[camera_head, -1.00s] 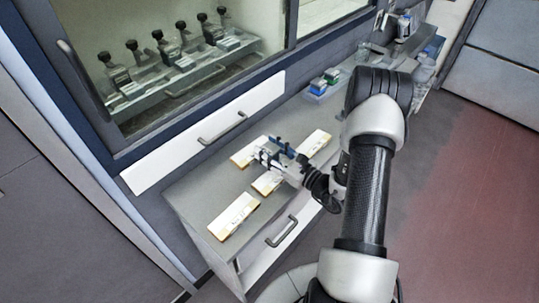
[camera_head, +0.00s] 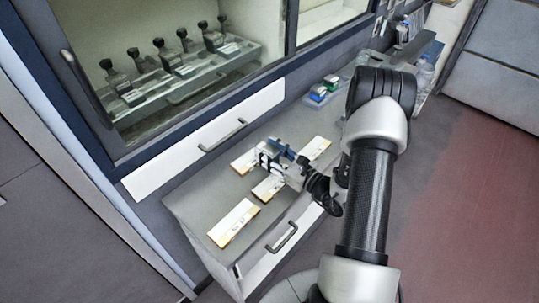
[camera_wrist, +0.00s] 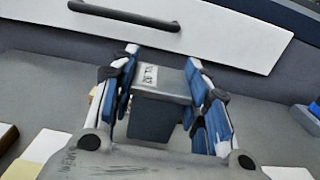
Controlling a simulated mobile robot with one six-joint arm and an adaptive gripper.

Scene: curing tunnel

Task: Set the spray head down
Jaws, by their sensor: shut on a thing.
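In the wrist view, my gripper (camera_wrist: 160,95) has its blue-padded fingers closed on the sides of a dark grey block-like part (camera_wrist: 157,112), taken to be the spray head, with a small white label on top. In the head view, my gripper (camera_head: 270,155) is low over the grey counter (camera_head: 203,197), among the pale cards. The held part is mostly hidden by the fingers there. I cannot tell whether it touches the counter.
Pale printed cards lie on the counter: one at the near left (camera_head: 233,223), one below my gripper (camera_head: 267,188), one behind it (camera_head: 242,164) and one to the right (camera_head: 317,149). Small blue and green items (camera_head: 318,94) stand farther back. Several black-topped fixtures (camera_head: 160,55) stand inside the cabinet.

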